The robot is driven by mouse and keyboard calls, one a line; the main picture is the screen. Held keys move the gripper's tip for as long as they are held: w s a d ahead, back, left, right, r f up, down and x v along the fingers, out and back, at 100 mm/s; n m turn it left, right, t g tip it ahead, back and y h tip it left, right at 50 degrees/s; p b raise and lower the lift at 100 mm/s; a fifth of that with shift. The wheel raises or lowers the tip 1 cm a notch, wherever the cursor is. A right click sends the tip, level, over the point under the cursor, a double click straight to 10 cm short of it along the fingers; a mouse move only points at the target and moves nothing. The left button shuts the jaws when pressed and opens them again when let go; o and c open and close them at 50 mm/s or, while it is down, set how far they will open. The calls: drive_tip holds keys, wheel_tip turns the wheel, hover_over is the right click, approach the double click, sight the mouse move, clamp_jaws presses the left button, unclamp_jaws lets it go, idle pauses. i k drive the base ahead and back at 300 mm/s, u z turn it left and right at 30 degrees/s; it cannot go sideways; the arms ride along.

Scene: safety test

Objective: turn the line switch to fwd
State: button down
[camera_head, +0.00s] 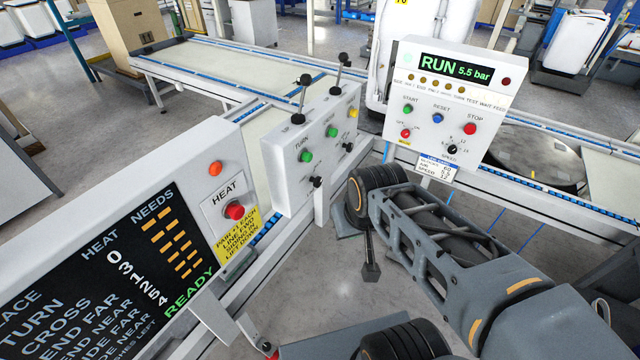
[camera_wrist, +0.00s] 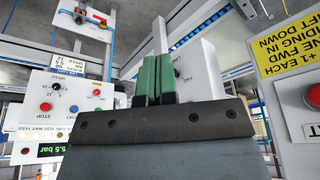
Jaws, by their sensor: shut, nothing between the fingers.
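A white control box (camera_head: 287,165) stands in the middle of the head view. Its front carries green buttons, a yellow button and two small black knobs, the nearer knob (camera_head: 316,182) and the farther knob (camera_head: 347,147). Their labels are too small to read surely, so I cannot tell which is the line switch or where it points. My gripper (camera_wrist: 155,78) shows in the wrist view, which is upside down. Its green fingers are shut and empty, in front of a white box face, part of which they hide. I cannot tell whether they touch anything. In the head view my fingers are not clearly seen.
Two black levers (camera_head: 301,97) rise from the box top. Right stands a panel (camera_head: 447,100) reading RUN 5.5 bar, with start, reset and stop buttons. Left are a red HEAT button (camera_head: 234,210), a yellow note (camera_head: 237,235) and a black READY board (camera_head: 110,275). Conveyor rails run behind.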

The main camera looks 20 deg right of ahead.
sight(317, 181)
drive_tip(key=z, duration=0.45)
drive_tip(key=k, duration=1)
drive_tip(key=u, duration=0.8)
drive_tip(key=i, duration=0.9)
drive_tip(key=u, duration=0.15)
